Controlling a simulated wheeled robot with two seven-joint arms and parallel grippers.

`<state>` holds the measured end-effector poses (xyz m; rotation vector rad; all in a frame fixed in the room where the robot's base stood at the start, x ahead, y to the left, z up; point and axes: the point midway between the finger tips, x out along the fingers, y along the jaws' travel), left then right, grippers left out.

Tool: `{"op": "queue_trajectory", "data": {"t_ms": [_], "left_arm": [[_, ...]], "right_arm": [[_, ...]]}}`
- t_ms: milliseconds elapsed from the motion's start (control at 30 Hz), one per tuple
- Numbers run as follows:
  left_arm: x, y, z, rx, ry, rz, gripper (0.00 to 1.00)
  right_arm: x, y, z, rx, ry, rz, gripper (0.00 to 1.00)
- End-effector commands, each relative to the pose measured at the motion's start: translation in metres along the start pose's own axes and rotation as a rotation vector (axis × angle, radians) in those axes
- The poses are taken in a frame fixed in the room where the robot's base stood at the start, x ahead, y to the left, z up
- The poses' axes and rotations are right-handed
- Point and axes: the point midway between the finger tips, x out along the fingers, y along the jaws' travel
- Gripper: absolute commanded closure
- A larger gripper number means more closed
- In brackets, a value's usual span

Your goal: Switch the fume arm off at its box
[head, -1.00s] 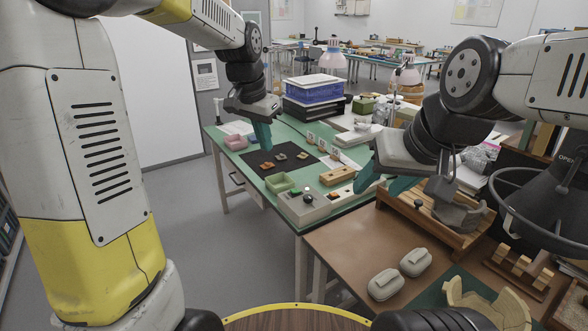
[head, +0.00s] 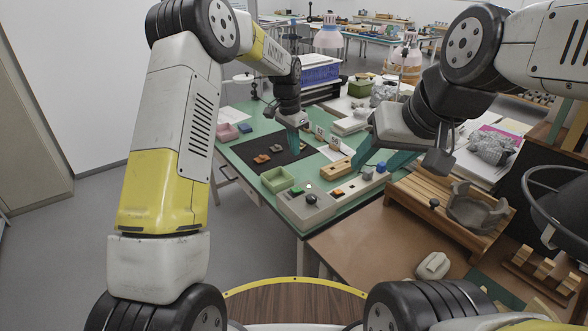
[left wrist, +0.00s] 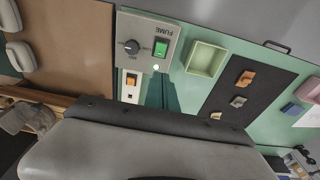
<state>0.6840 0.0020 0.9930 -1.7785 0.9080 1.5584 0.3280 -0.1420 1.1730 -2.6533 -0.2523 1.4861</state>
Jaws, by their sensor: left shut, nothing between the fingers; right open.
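The grey fume box (head: 300,215) stands at the front edge of the green table. In the left wrist view the box (left wrist: 146,30) reads FUME and bears a green rocker switch (left wrist: 161,47), a black knob (left wrist: 131,46) and a small bright lamp (left wrist: 156,67). The switch (head: 296,190) and knob (head: 311,199) also show in the head view. My left gripper (head: 296,150) is shut and empty, above the table behind the box and apart from it. Its teal fingers (left wrist: 161,92) point toward the box's lamp end. My right gripper (head: 378,160) is open, right of the box.
A second control box with an orange switch (left wrist: 131,81) adjoins the fume box. A wooden rack (head: 430,205) and a dark conical hood (head: 565,195) stand right.

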Motion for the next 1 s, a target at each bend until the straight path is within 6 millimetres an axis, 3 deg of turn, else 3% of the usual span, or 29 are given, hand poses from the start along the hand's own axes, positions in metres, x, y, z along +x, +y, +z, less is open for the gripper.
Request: {"op": "queue_trajectory", "data": {"t_ms": [267, 700, 1000], "left_arm": [[0.013, 0.0, 0.0, -0.001, -0.001, 0.001, 1.0], [0.103, 0.001, 0.001, -0.001, -0.002, 0.002, 1.0], [0.132, 0.0, 0.018, -0.002, 0.0, 0.0, 1.0]], "right_arm": [[0.0, 0.0, 0.0, 0.0, 0.0, 0.0, 0.48], [0.0, 0.0, 0.0, 0.0, 0.0, 0.0, 0.48], [0.0, 0.0, 0.0, 0.0, 0.0, 0.0, 0.48]]}}
